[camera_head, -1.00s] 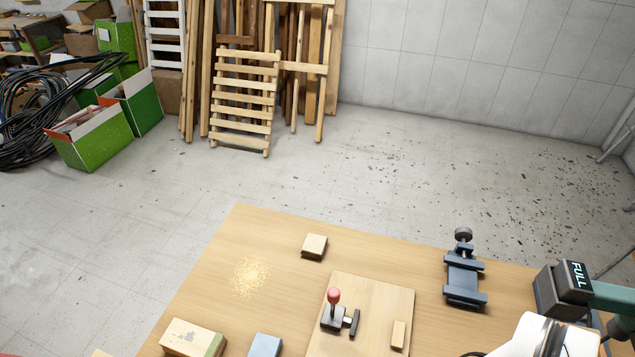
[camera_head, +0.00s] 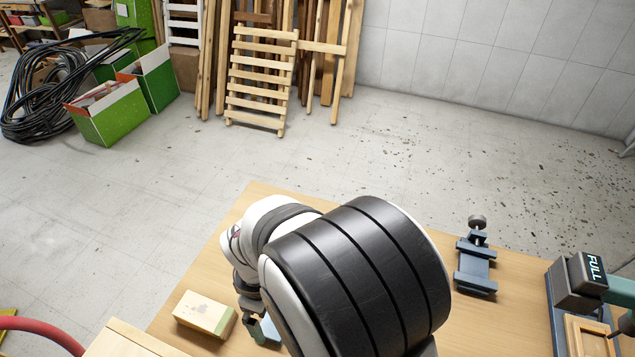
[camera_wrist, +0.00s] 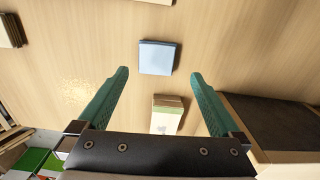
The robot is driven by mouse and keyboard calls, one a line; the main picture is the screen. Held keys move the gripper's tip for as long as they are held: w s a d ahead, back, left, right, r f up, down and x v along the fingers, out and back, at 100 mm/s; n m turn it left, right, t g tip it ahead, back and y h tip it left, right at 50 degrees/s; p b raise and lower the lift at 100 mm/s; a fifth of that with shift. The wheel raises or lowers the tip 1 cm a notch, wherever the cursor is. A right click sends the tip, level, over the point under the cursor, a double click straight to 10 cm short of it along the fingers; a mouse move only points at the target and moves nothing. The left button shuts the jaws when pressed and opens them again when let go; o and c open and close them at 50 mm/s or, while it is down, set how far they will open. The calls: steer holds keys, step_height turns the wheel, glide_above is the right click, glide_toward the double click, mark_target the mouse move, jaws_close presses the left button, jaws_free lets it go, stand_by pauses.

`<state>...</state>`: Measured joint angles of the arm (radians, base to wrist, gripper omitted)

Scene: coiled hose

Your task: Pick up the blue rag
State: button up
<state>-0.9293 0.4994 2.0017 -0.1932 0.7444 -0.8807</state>
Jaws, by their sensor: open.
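The blue rag (camera_wrist: 157,57) looks like a small, flat, folded light-blue square on the wooden tabletop. In the wrist view it lies just beyond my fingertips, about midway between them. My gripper (camera_wrist: 160,74) is open, with two green fingers spread wide and nothing held between them. The rag is apart from both fingers. In the head view my arm reaches over the table and covers most or all of the rag's place.
A cream block with a green side (camera_head: 205,315) lies beside the rag; it also shows between my fingers in the wrist view (camera_wrist: 166,115). A dark blue clamp-like device (camera_head: 476,263) stands at right. A wooden box (camera_head: 125,340) is at front left.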

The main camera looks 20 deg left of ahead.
steer(key=f, duration=0.7)
steer(key=shift+w+a+f, duration=0.15)
steer(key=shift+w+f, duration=0.05)
steer(key=shift+w, duration=0.1)
steer(key=c, duration=1.3)
step_height(320, 180, up, 10)
steer(key=shift+r, duration=0.1)
steer(key=o, duration=0.8)
steer(key=c, duration=0.6)
